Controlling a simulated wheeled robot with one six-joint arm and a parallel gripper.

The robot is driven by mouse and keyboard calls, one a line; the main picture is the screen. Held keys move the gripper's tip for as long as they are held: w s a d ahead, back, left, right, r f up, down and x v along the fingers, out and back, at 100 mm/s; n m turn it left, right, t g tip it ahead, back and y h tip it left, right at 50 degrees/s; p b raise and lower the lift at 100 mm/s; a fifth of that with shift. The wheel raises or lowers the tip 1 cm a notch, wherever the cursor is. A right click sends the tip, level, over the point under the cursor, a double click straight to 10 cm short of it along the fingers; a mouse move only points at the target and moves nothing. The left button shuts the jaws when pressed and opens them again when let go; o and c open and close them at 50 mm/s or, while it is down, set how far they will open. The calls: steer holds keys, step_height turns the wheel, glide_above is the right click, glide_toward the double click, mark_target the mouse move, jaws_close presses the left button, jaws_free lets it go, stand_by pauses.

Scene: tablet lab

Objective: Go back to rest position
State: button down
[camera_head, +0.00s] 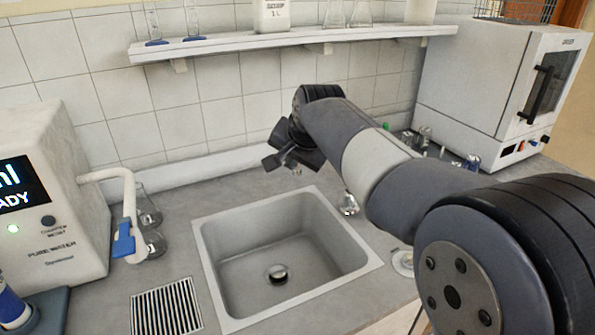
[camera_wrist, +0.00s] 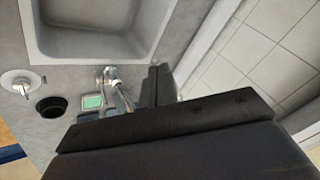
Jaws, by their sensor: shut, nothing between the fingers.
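My gripper (camera_head: 287,158) is dark and hangs in the air above the back edge of the sink (camera_head: 230,292) in the head view. My arm reaches across the right half of that view and hides part of the counter. In the wrist view the dark fingers of my gripper (camera_wrist: 157,86) are together, with nothing held. The sink also shows at the top of the wrist view (camera_wrist: 92,45).
A shelf (camera_head: 290,38) with glassware runs along the tiled wall. A white oven (camera_head: 470,80) and small glassware (camera_head: 424,137) are at right.

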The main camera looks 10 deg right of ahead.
steer(key=shift+s+a+r, duration=0.2)
steer(key=shift+s+r, duration=0.15)
steer(key=shift+r, duration=0.2)
